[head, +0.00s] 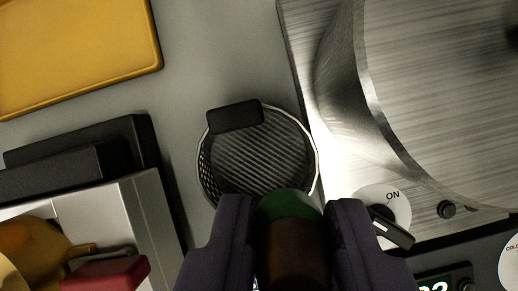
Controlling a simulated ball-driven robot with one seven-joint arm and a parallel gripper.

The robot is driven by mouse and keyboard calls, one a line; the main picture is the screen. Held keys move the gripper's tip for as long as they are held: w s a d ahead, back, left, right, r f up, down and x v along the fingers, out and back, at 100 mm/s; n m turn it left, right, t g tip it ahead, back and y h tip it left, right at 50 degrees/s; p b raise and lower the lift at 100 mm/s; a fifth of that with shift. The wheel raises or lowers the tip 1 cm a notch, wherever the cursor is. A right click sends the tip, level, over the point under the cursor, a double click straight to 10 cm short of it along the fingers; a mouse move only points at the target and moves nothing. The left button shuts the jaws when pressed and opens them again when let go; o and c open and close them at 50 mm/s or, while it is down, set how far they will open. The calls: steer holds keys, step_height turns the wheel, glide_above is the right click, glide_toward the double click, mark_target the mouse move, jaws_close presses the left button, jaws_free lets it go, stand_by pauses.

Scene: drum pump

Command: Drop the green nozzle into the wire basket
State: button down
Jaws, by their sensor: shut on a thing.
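The green nozzle (288,205) is between the two dark fingers of my gripper (290,235), at the bottom middle of the head view. Its green end shows, with a dark brownish part behind it. My gripper is shut on it. The wire basket (204,180) is round, with a light rim, mesh sides and a dark ribbed floor. No object shows on the visible part of its floor. The nozzle's green end overlaps the basket's near edge in the picture; I cannot tell its height above the rim. My fingers and the nozzle hide the near part of the basket.
A black block (235,116) sits at the basket's far rim. A brushed metal machine (440,100) with an ON dial (373,201) stands close on the right. A yellow tray (75,50) lies at upper left. A metal-and-black unit (130,215) with a red part stands at lower left.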

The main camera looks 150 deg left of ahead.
steer(key=c, duration=0.8)
jaws_free()
steer(key=shift+c, duration=0.2)
steer(key=p+v, duration=0.3)
steer(key=v, duration=0.4)
steer(key=shift+s+r+p, duration=0.2)
steer(key=shift+r+p, duration=0.1)
steer(key=shift+r, duration=0.05)
steer(key=w+a+r+t+b, duration=0.1)
steer(key=w+r+t+b, duration=0.2)
steer(key=r, duration=0.8)
steer(key=w+r+t+b, duration=0.25)
steer(key=w+r, duration=0.35)
steer(key=r, duration=0.5)
steer(key=s+r+t+b, duration=0.1)
steer(key=s+r, duration=0.4)
steer(key=r, duration=0.8)
steer(key=s+a+r+t+b, duration=0.1)
steer(key=s+r+t, duration=0.3)
steer(key=r, duration=1)
steer(key=shift+s, duration=0.75)
